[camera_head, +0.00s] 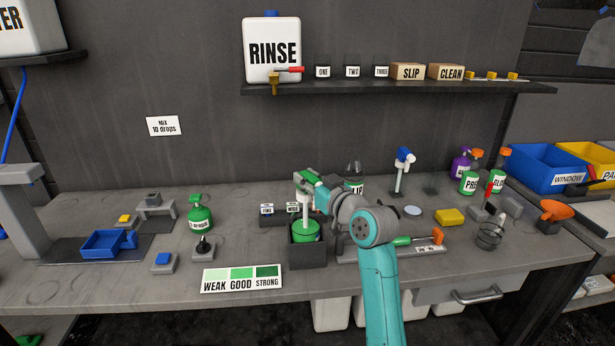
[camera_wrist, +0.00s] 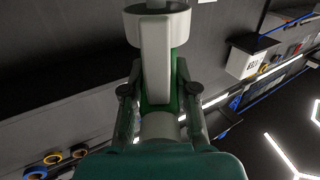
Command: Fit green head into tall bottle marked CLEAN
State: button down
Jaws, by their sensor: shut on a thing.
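My gripper (camera_head: 308,181) is above the dark square holder (camera_head: 307,252) at the middle of the bench. It is shut on the green head (camera_head: 315,189), which is partly hidden by the fingers. A pale stem (camera_head: 305,214) reaches down below it to a round green thing (camera_head: 306,232) in the holder. I cannot tell whether the stem touches it or goes in. In the wrist view the fingers (camera_wrist: 158,100) are on both sides of a pale, partly green piece (camera_wrist: 156,60). No tall bottle with a readable CLEAN mark shows; the green thing's label is hidden.
Behind my arm stands a dark-topped bottle (camera_head: 354,180), its label partly covered. A small green bottle (camera_head: 200,214) and a joystick-like stand (camera_head: 203,248) are left. A blue-headed sprayer (camera_head: 403,168) and yellow sponge (camera_head: 449,217) are right. The WEAK-GOOD-STRONG card (camera_head: 242,279) lies in front.

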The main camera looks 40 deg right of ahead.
dwell(0.3)
jog(key=c, duration=0.8)
grip_release()
jog(key=s, duration=0.4)
jog(key=s+a, duration=0.1)
jog(key=s, duration=0.7)
jog(key=shift+a+f, duration=0.1)
jog(key=shift+a, duration=0.05)
